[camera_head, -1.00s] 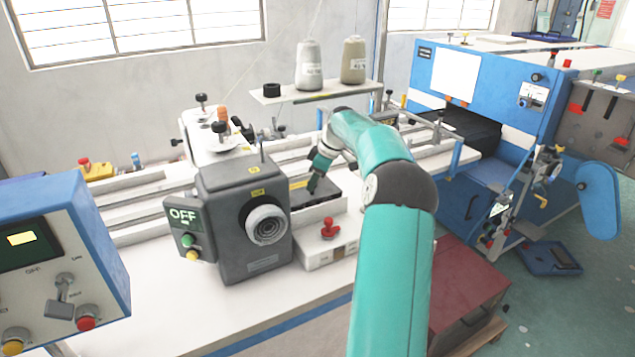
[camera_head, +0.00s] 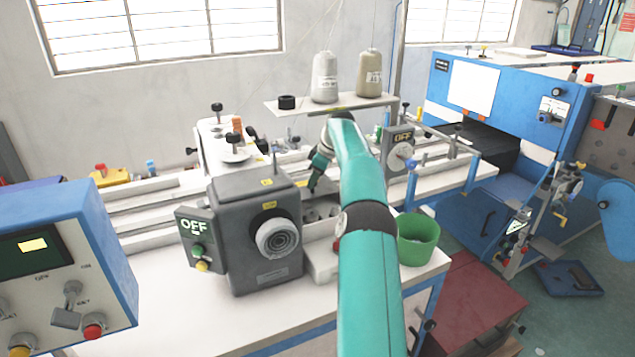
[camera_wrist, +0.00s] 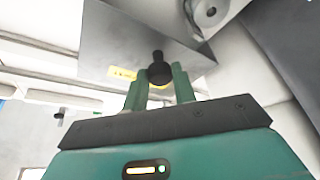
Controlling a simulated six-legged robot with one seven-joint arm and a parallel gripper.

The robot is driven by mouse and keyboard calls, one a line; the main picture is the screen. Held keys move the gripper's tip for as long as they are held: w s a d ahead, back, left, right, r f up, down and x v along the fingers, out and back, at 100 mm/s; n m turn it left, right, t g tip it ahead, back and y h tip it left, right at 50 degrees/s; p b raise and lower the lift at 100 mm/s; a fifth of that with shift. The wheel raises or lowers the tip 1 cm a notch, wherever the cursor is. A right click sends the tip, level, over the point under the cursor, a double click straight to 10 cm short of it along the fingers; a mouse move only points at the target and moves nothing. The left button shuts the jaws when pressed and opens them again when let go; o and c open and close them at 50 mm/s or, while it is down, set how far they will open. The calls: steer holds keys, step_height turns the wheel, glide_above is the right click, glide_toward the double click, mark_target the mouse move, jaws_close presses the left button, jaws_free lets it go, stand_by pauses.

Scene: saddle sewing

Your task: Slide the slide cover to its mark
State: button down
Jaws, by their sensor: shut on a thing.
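The slide cover is a grey metal plate (camera_wrist: 105,38) with a yellow label and a black knob (camera_wrist: 158,70), close up in the wrist view. My gripper (camera_wrist: 159,78) is shut on the knob, one green finger on each side. In the head view my gripper (camera_head: 314,187) is low behind the grey motor box (camera_head: 258,230), which hides most of the cover. Grey round parts (camera_head: 320,212) show in an open recess in front of the gripper. I cannot make out the mark.
The grey box with an OFF panel stands close at the left. A green bin (camera_head: 418,240) and a second OFF box (camera_head: 398,150) are at the right of my arm. A shelf with two thread cones (camera_head: 325,78) is behind. A blue control box (camera_head: 60,260) is at front left.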

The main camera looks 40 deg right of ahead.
steer(key=shift+w+d+r, duration=0.15)
steer(key=shift+r, duration=0.05)
steer(key=c, duration=1.5)
jaws_free()
steer(key=o, duration=0.4)
steer(key=shift+w+f, duration=0.15)
steer(key=shift+f, duration=0.05)
steer(key=shift+c, duration=0.2)
steer(key=shift+r, duration=0.1)
